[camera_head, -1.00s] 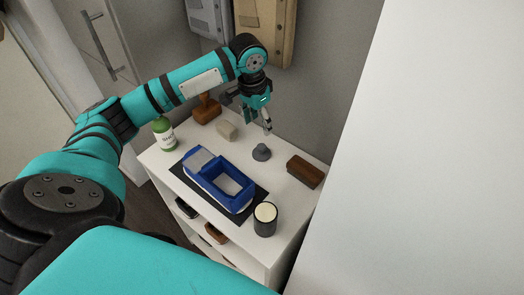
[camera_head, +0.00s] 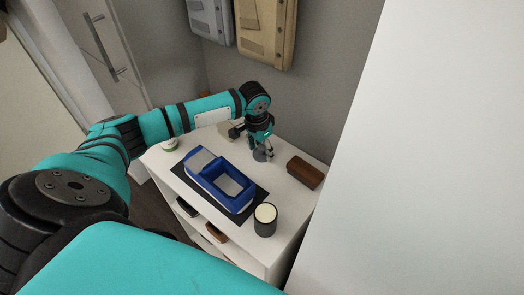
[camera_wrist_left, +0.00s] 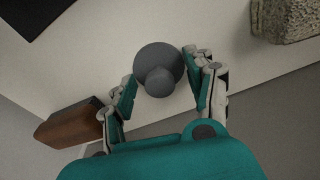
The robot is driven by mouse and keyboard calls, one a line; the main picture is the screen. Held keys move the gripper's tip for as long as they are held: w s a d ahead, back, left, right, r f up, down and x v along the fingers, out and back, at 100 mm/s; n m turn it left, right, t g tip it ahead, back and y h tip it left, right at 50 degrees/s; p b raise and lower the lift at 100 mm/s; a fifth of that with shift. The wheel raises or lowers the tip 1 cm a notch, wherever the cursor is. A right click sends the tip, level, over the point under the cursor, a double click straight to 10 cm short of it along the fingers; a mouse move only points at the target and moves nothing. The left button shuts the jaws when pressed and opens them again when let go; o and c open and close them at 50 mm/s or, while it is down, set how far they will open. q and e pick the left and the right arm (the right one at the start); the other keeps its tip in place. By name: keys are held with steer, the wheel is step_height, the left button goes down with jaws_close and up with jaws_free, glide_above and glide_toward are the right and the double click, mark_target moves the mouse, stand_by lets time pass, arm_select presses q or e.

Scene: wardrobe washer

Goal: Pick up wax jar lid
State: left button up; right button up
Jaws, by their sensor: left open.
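The wax jar lid is a dark grey disc with a round knob, and in the left wrist view the lid (camera_wrist_left: 158,68) lies between my open fingers. In the head view the lid (camera_head: 261,156) sits on the white cabinet top, partly hidden by my fingers. My left gripper (camera_head: 264,147) is open right above and around the lid; in the wrist view the left gripper (camera_wrist_left: 165,88) shows a finger on each side of the knob. I cannot tell whether the fingers touch it. The dark wax jar (camera_head: 265,221) with a cream top stands at the front right corner. My right gripper does not show.
A blue caddy (camera_head: 222,184) stands on a black mat (camera_head: 247,205) left of the lid. A brown brush or block (camera_head: 305,172) lies right of it. The wall is close behind.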

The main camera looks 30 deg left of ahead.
arm_select(q)
steer(key=c, duration=1)
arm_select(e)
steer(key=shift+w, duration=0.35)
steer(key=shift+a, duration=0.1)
